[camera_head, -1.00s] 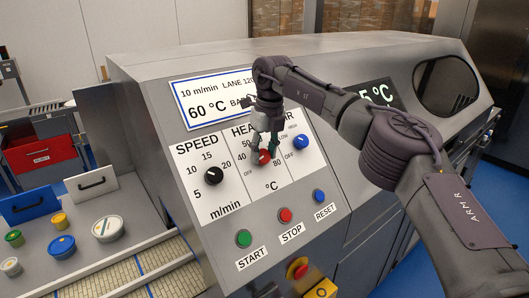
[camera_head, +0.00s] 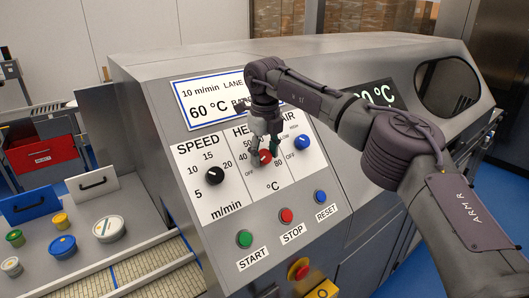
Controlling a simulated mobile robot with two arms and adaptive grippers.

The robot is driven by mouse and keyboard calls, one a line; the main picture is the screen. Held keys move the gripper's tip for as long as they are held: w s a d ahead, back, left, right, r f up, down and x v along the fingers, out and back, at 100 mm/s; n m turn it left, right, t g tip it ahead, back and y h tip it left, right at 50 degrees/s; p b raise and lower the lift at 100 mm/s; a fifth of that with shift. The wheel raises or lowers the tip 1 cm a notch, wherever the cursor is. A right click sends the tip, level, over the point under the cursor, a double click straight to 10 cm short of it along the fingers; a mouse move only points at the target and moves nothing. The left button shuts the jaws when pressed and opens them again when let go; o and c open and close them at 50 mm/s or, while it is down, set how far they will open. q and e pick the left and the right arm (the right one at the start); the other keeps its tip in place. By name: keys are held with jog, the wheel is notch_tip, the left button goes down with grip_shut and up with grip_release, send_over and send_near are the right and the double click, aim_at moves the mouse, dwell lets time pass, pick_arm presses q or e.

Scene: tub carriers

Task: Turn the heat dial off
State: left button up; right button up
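The heat dial (camera_head: 264,158) is a red knob with a white mark on the white HEAT scale of the sloped control panel (camera_head: 213,243). My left gripper is not in view.
The black speed dial (camera_head: 216,174) is to the left and the blue air dial (camera_head: 302,142) close on the right. Start (camera_head: 244,238), stop (camera_head: 286,215) and reset (camera_head: 320,196) buttons sit below. Several round tubs stand at the lower left.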

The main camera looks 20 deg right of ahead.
aim_at(265, 162)
jog(key=shift+o, duration=0.6)
jog(key=shift+r, duration=0.3)
notch_tip(265, 162, up, 11)
jog(key=s, duration=0.1)
jog(key=shift+s+a+r, duration=0.15)
jog(key=shift+a+r, duration=0.05)
